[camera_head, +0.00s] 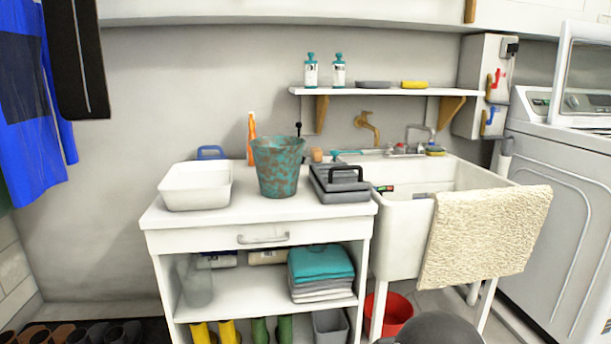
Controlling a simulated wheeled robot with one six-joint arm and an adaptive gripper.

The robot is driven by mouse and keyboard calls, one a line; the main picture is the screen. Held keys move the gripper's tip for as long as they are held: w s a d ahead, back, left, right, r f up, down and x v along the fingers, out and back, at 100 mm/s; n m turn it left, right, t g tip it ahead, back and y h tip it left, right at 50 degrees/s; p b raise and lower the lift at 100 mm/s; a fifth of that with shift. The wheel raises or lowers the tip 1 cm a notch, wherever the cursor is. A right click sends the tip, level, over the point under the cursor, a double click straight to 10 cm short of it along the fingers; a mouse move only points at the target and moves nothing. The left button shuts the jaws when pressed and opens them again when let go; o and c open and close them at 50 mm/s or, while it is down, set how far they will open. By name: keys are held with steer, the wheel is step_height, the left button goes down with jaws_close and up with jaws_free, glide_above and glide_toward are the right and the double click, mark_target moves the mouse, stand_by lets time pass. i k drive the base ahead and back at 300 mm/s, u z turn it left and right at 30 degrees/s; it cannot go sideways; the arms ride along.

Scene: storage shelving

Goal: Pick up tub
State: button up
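A white rectangular tub (196,185) stands upright on the left part of the white cabinet top (250,211). Its rim is open at the top, and no contents show. It stands apart from the teal, rust-patched bucket (277,166) to its right. My gripper does not show in this view. A dark rounded shape (432,328) at the bottom edge is cut off, and I cannot tell what it is.
A dark tray set with a black handle (340,184) sits right of the bucket. A blue-handled item (210,153) and an orange bottle (251,140) stand behind. The sink (405,240) adjoins on the right. The cabinet's front strip is clear.

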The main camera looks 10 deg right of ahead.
mark_target(277, 159)
steer(key=u, duration=1.8)
steer(key=i, duration=1.95)
steer(key=z, duration=3)
